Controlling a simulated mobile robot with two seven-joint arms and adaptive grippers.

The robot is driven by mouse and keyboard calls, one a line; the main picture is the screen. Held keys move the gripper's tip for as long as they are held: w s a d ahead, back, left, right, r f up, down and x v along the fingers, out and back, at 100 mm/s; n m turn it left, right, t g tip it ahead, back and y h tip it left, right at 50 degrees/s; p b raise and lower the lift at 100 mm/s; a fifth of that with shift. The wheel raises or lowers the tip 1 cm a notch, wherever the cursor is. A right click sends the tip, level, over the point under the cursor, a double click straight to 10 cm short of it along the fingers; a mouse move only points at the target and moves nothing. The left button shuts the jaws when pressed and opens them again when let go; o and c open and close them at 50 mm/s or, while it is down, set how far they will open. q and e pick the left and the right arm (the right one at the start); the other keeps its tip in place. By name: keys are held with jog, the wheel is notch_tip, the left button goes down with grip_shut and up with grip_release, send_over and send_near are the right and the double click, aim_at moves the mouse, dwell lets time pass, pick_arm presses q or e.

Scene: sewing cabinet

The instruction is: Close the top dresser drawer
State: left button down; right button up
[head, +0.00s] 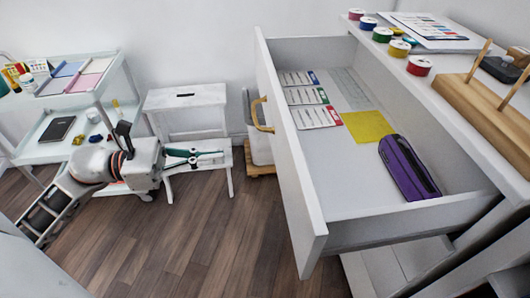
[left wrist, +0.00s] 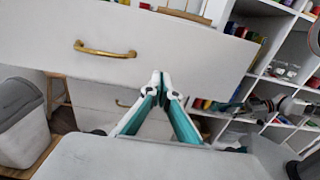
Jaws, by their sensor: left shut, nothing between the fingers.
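The top dresser drawer (head: 372,215) is pulled far out in the head view, its white front facing left with a brass handle (head: 261,114). Inside lie a purple case (head: 405,165), a yellow sheet (head: 367,127) and several printed cards (head: 309,96). My left gripper (head: 220,153) is shut and empty, to the left of the drawer front and apart from it. In the left wrist view, the closed fingertips (left wrist: 160,76) point toward the drawer front (left wrist: 185,45), with its handle (left wrist: 104,50) to their upper left. My right gripper is not in view.
The dresser top holds several thread spools (head: 419,65) and a wooden spool rack (head: 490,110). A white step stool (head: 188,110) and a bin (head: 258,140) stand by the back wall. A white cart (head: 60,148) is at the left. The wooden floor before the drawer is clear.

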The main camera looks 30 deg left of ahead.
pick_arm(q)
send_near(279, 151)
jog(key=x, duration=0.5)
jog(key=shift+d+r, duration=0.25)
jog(key=shift+r, duration=0.1)
jog(key=shift+w+d+f, duration=0.1)
jog(key=shift+w+d, duration=0.25)
jog(key=shift+d, duration=0.3)
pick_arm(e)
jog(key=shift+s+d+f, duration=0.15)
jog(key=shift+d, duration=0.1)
